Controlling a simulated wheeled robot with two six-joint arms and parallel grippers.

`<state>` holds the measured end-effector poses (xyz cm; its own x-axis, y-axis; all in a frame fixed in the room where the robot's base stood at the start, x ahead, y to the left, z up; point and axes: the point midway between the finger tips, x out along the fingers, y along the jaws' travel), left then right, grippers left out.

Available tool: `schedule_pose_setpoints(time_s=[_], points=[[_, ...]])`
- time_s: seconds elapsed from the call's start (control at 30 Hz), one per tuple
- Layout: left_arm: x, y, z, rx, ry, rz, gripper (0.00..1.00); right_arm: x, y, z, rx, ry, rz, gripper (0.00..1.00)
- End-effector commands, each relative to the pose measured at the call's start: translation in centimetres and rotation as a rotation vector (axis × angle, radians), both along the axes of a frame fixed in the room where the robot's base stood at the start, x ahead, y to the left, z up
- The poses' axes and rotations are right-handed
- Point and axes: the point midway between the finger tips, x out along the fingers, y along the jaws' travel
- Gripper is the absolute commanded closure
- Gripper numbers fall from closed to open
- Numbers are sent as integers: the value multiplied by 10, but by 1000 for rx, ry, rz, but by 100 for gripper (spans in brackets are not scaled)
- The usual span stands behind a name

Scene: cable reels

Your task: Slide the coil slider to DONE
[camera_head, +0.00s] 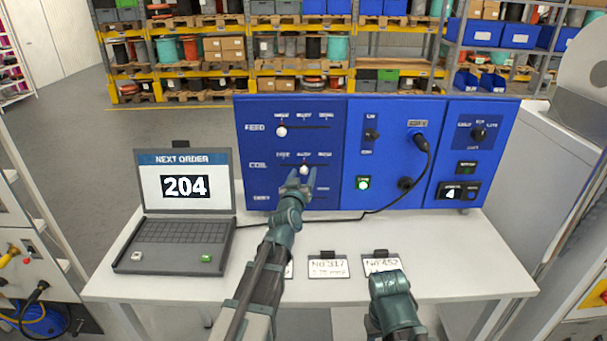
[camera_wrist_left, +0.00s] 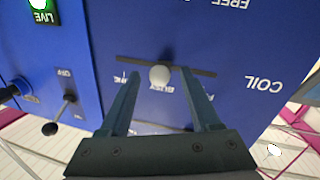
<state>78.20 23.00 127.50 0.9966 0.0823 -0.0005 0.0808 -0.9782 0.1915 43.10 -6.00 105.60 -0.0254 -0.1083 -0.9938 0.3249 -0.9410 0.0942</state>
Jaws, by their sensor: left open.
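The coil slider (camera_head: 304,170) has a pale round knob on a dark horizontal slot in the COIL row of the blue panel. The knob is near the middle label of its row. In the left wrist view, which shows the panel upside down, the coil slider (camera_wrist_left: 159,75) is beside a label that seems to read BUSY. My left gripper (camera_head: 301,174) is open at the panel. In the wrist view, the left gripper (camera_wrist_left: 161,72) has one finger on each side of the knob, with gaps visible. My right gripper (camera_head: 391,288) is low over the table front; its jaws are not clear.
The FEED slider knob (camera_head: 281,131) is above, at the left of its slot. A laptop (camera_head: 185,200) showing 204 stands left. A cable (camera_head: 405,185) loops from the panel. Cards (camera_head: 328,266) lie along the front of the white table (camera_head: 465,265).

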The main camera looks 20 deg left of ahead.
Motion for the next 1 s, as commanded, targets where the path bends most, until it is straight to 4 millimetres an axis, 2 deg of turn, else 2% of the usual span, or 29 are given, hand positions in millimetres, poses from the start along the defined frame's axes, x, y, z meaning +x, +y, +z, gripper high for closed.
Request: schedule_pose_setpoints(time_s=[0.27, 0.6, 1.0], points=[[1, 0, 0, 0, 0, 0, 38, 0, 0, 0, 0, 0, 0, 50], [1, 0, 0, 0, 0, 0, 99, 0, 0, 0, 0, 0, 0, 50], [1, 0, 0, 0, 0, 0, 100, 0, 0, 0, 0, 0, 0, 50]])
